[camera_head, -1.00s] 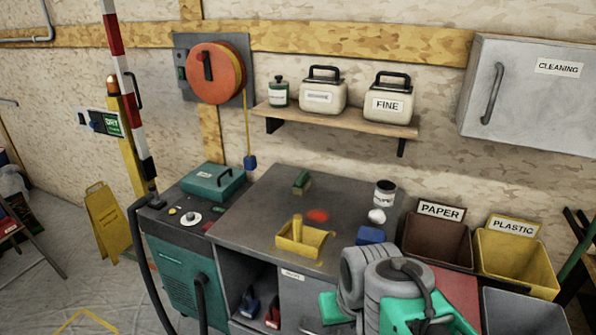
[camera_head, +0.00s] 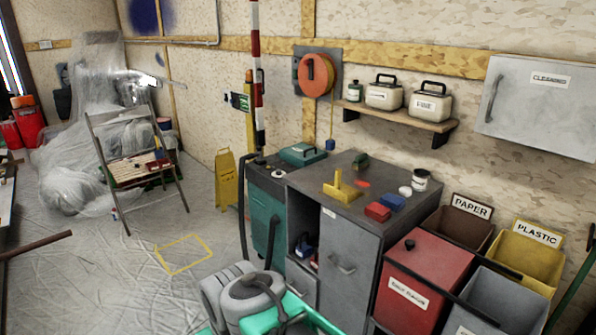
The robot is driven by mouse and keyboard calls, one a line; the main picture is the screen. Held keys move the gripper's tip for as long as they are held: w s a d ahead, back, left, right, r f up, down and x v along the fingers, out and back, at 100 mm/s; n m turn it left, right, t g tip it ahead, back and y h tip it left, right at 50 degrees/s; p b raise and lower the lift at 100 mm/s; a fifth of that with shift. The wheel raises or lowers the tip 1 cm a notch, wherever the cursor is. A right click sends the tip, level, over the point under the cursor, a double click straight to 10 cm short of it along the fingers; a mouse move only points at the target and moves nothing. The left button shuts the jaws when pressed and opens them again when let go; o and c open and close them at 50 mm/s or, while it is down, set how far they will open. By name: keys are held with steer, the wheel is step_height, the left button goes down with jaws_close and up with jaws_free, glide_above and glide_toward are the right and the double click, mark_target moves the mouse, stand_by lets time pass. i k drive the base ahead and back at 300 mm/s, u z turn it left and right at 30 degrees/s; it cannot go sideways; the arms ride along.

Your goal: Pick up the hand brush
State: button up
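Grey and green parts of my arm show at the bottom centre, in front of the bench. My gripper's fingers do not show.
A red bin (camera_head: 425,260) and yellow bin (camera_head: 525,255) stand right.

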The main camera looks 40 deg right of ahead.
mark_target(361, 161)
steer(key=u, duration=0.05)
steer(key=i, duration=2.45)
steer(key=z, duration=1.6)
steer(key=i, duration=0.95)
steer(key=z, duration=1)
steer(key=i, duration=0.25)
steer(key=z, duration=0.3)
